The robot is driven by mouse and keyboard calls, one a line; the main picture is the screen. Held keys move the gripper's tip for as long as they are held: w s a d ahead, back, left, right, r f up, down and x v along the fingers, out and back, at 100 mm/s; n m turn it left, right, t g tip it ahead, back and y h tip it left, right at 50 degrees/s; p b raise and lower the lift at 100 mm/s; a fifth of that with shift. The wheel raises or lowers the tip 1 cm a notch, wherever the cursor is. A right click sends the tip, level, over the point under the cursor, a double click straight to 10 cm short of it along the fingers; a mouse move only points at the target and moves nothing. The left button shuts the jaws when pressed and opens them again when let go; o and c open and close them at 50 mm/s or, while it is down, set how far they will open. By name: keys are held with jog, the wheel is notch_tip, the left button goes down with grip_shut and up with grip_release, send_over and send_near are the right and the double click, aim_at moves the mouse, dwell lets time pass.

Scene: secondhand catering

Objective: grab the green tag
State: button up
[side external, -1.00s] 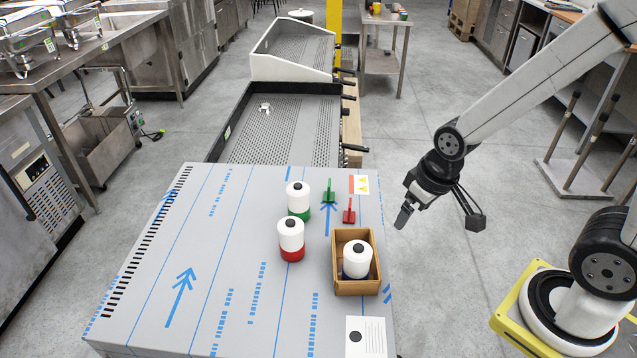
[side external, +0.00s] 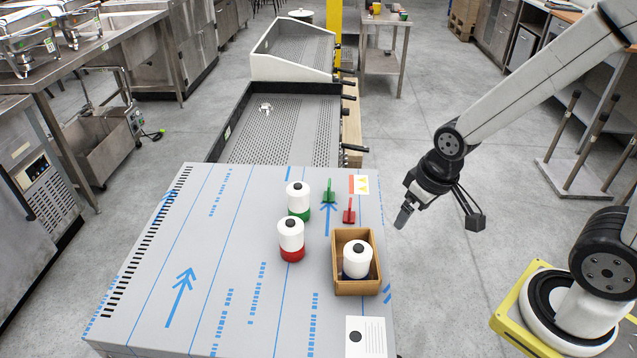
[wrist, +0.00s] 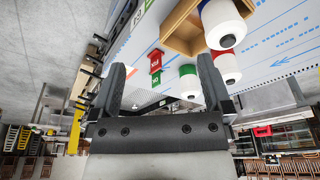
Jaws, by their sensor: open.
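The green tag (side external: 329,191) stands on the table near its far edge, right of the green-based white bottle (side external: 298,200). In the wrist view the green tag (wrist: 155,81) shows between my fingers, farther off, beside the red tag (wrist: 156,60). The red tag (side external: 349,211) is just right of and nearer than the green one in the side view. My gripper (side external: 404,216) is open and empty, in the air off the table's right edge, apart from both tags. In the wrist view its two fingers (wrist: 163,92) are spread wide.
A red-based bottle (side external: 291,240) stands left of a wooden box (side external: 340,289), which holds a blue-based bottle (side external: 357,260). A printed card (side external: 360,184) lies at the far right corner, and another card (side external: 366,338) at the near edge. The left of the table (side external: 150,280) is clear.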

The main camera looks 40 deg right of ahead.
jog(key=w+d+f+m+t+y, duration=0.1)
jog(key=w+f+m+y, duration=0.2)
jog(key=w+m, duration=0.2)
jog(key=w+d+f+m+t+y, duration=0.1)
jog(key=w+d+f+m+y, duration=0.1)
jog(key=w+m, duration=0.4)
jog(key=w+d+f+m+y, duration=0.2)
jog(key=w+f+m+y, duration=0.1)
jog(key=m, duration=0.8)
jog(key=shift+w+f+t+y, duration=0.2)
jog(key=shift+w+y, duration=0.15)
jog(key=shift+w, duration=0.25)
jog(key=shift+w+f+t+y, duration=0.2)
jog(key=shift+w+y, duration=0.15)
jog(key=shift+w, duration=0.2)
jog(key=w+d+m+t, duration=0.1)
jog(key=w+d+f+m+t, duration=0.1)
jog(key=d+m, duration=0.1)
jog(key=w+d+m+t, duration=0.1)
jog(key=w+d+t, duration=0.1)
jog(key=shift+w+f+m, duration=0.1)
jog(key=shift+f+m, duration=0.15)
jog(key=shift+m, duration=0.15)
jog(key=shift+w+d+m+t, duration=0.2)
jog(key=shift+d+m+t, duration=0.1)
jog(key=shift+d, duration=0.1)
jog(key=shift+w+a+f, duration=0.1)
